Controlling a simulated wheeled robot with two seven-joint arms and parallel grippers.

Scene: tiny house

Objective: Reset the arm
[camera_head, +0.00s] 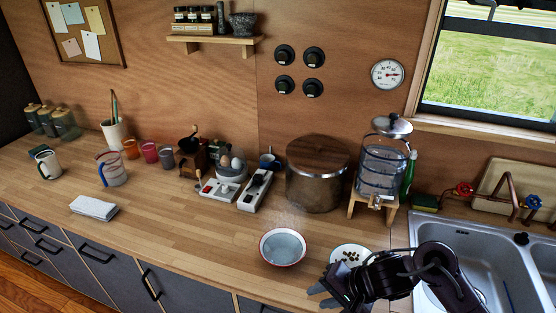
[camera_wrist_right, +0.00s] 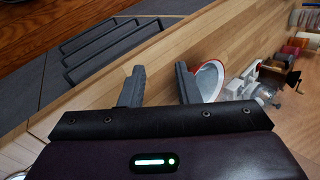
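My right gripper (camera_head: 323,296) is over the counter's front edge in the head view, its arm coming in from the lower right across the sink edge. In the right wrist view its two fingers (camera_wrist_right: 160,86) stand apart with nothing between them, so it is open and empty. A white bowl with a red rim (camera_head: 283,247) sits on the counter beyond and to the left of the gripper. The bowl also shows in the right wrist view (camera_wrist_right: 208,80), partly hidden behind one finger. My left gripper is not in view.
A white plate with small brown bits (camera_head: 350,252) lies just behind my right arm, partly covered. A large wooden-lidded pot (camera_head: 317,175), a water dispenser (camera_head: 380,170) and the sink (camera_head: 490,255) are nearby. The wooden counter (camera_head: 190,240) left of the bowl is clear.

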